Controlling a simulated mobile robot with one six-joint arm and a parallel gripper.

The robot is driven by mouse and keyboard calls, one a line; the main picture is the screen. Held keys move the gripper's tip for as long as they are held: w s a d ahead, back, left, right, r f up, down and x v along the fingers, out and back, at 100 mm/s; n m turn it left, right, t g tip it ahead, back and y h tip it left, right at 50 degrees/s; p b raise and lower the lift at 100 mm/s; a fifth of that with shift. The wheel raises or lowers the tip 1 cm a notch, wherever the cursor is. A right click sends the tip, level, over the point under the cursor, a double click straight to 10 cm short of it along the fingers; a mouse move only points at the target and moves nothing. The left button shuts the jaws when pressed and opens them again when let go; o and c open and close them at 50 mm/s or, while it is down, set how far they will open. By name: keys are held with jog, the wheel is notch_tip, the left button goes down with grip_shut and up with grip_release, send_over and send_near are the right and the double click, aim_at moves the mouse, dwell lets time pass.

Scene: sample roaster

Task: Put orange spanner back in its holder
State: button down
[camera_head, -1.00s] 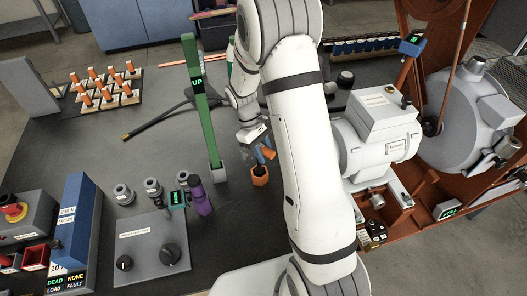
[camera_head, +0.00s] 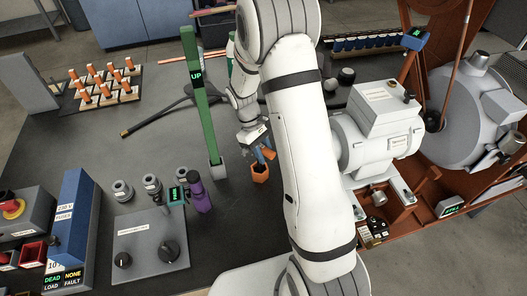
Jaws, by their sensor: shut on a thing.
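My gripper (camera_head: 260,150) hangs over the middle of the dark bench, left of my white arm, small and partly hidden. Its blue-grey fingers are shut around a small orange part (camera_head: 269,154), which looks like the orange spanner. An orange hex-sided piece (camera_head: 260,173) shows just below the fingertips. I cannot tell whether it is joined to the held part, or whether it is the holder. I cannot make out the spanner's full length or tilt.
A green upright post (camera_head: 197,95) marked UP stands close left of my gripper. A purple item (camera_head: 200,196) and a grey panel with knobs (camera_head: 150,238) are at lower left. A rack with orange pegs (camera_head: 105,82) is at upper left. Grey machinery (camera_head: 380,140) stands right.

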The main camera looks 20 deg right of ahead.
jog(key=shift+f, duration=0.45)
jog(key=c, duration=1.1)
grip_release()
jog(key=shift+r, duration=0.1)
jog(key=v, duration=0.7)
jog(key=shift+w+a+r, duration=0.1)
jog(key=shift+r, duration=0.25)
